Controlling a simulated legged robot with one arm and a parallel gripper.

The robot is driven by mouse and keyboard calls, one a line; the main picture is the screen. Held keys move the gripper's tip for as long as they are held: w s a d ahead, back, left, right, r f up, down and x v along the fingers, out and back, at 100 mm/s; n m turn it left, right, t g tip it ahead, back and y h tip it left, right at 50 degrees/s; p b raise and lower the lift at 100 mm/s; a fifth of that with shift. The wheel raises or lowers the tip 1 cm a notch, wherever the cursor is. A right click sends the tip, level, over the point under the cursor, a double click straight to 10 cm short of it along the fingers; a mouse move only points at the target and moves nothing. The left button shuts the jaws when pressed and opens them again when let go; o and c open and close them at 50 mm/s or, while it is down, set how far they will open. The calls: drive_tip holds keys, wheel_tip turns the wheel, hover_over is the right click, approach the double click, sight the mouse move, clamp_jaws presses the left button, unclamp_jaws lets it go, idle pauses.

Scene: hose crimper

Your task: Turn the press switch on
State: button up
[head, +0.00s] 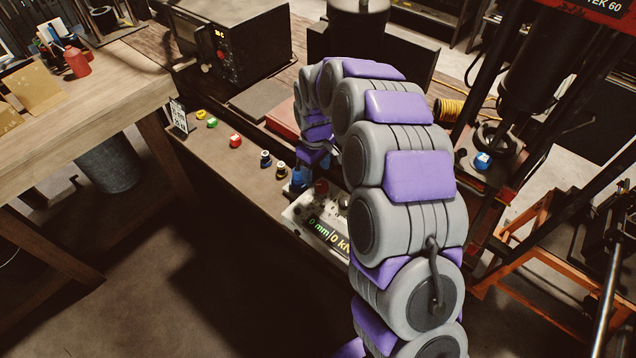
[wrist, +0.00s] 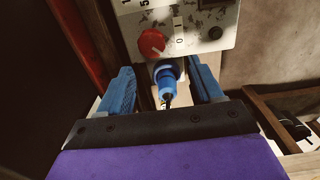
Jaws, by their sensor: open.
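The press control panel (wrist: 197,28) is a worn, light box at the top of the wrist view. It carries a round red knob (wrist: 152,42), a small label with I and 0 marks (wrist: 178,30) and a black knob (wrist: 215,32) to the right. I cannot tell for sure which control is the press switch or its setting. My gripper (wrist: 160,66) is open, its blue fingers just below the panel in the picture. A blue cylindrical part (wrist: 166,80) shows between the fingers; I cannot tell what it belongs to. In the head view, my gripper (head: 301,178) is beside the panel (head: 300,212), partly hidden by my arm.
The panel's display (head: 327,234) reads 0 mm and 0 kN. Coloured fittings, including a red one (head: 235,141), stand along the bench left of the panel. A dark machine (head: 235,45) stands behind them. The press frame (head: 500,215) is at the right.

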sight(317, 184)
wheel_tip(317, 184, down, 3)
drive_tip(key=shift+d+f, duration=0.1)
drive_tip(key=shift+f, duration=0.1)
drive_tip(key=d+f, duration=0.2)
drive_tip(key=d, duration=0.1)
drive_tip(key=shift+w+f+b, duration=0.1)
drive_tip(key=shift+f+b, duration=0.15)
drive_tip(key=shift+b, duration=0.05)
drive_tip(key=shift+a+f, duration=0.2)
drive_tip(key=shift+a, duration=1.3)
drive_tip(key=shift+c, duration=1.1)
drive_tip(key=shift+d+r, duration=0.1)
drive_tip(key=shift+d, duration=0.95)
drive_tip(key=c, duration=0.5)
drive_tip(key=shift+d, duration=0.1)
drive_tip(key=shift+c, duration=0.6)
drive_tip(key=shift+a, duration=0.35)
drive_tip(key=shift+c, duration=1.1)
